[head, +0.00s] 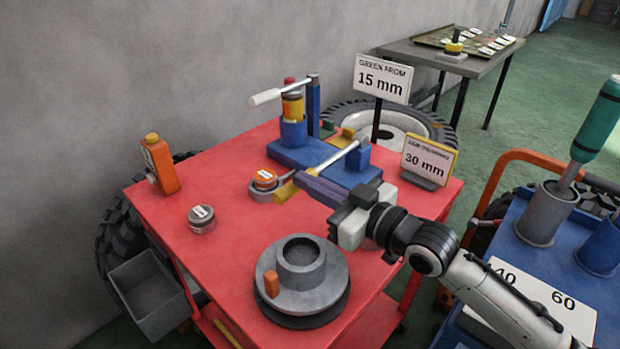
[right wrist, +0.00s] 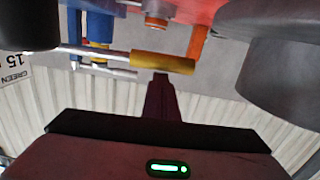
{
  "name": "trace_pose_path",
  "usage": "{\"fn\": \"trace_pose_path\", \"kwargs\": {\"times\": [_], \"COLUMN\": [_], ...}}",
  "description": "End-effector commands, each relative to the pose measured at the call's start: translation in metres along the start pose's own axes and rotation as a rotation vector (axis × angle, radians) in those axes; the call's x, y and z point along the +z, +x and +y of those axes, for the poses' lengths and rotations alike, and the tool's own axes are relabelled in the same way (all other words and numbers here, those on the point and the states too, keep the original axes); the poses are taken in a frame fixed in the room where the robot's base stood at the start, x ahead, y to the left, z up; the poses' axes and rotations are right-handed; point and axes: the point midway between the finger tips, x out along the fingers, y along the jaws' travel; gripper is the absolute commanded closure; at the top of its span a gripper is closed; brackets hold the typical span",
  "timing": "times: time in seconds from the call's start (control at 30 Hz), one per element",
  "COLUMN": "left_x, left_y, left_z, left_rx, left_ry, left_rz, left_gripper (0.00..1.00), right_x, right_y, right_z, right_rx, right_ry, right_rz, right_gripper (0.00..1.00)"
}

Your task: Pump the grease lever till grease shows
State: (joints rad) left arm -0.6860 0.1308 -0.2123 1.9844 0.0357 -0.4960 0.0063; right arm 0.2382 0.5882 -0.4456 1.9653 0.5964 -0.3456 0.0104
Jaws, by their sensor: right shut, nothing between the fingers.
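A blue pump fixture (head: 318,158) stands on the red table. A lever with a yellow grip (head: 286,190) runs from it toward the front left. The yellow grip also shows in the right wrist view (right wrist: 163,63). A second, white-handled lever (head: 266,97) sits by the yellow and blue cylinder (head: 292,115). My right gripper (head: 301,179) is shut and empty, its fingers right by the yellow grip. In the wrist view its fingertips (right wrist: 161,76) end just at the grip; I cannot tell whether they touch. I cannot make out any grease. My left gripper is out of view.
An orange-lidded pot (head: 265,178), a small grey jar (head: 201,220) and an orange bottle (head: 160,163) stand on the table. A grey hub (head: 318,282) fills the front. Signs reading 15 mm (head: 383,80) and 30 mm (head: 429,160) stand behind. A blue cart (head: 510,255) is at right.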

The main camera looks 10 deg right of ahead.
Motion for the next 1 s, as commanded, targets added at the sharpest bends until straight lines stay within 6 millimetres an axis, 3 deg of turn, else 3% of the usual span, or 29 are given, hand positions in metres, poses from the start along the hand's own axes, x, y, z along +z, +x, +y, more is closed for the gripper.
{"fn": "trace_pose_path", "kwargs": {"times": [0.23, 0.5, 0.57, 0.7, 1.0], "left_x": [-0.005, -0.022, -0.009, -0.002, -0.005], "left_y": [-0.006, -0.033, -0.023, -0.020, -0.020], "left_z": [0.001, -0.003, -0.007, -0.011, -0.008], "left_rx": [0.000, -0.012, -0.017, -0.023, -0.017], "left_ry": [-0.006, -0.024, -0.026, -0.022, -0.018], "left_rz": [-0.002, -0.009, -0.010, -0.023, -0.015], "left_gripper": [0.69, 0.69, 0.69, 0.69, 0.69], "right_x": [-0.007, -0.050, -0.035, -0.035, -0.038], "right_y": [-0.001, -0.006, -0.024, -0.059, -0.099], "right_z": [0.000, -0.001, -0.001, -0.002, 0.000], "right_rx": [-0.001, -0.008, -0.007, -0.008, -0.006], "right_ry": [0.002, 0.000, -0.001, -0.002, 0.000], "right_rz": [-0.005, -0.003, -0.009, -0.008, -0.002], "right_gripper": [1.00, 1.00, 1.00, 1.00, 1.00]}}
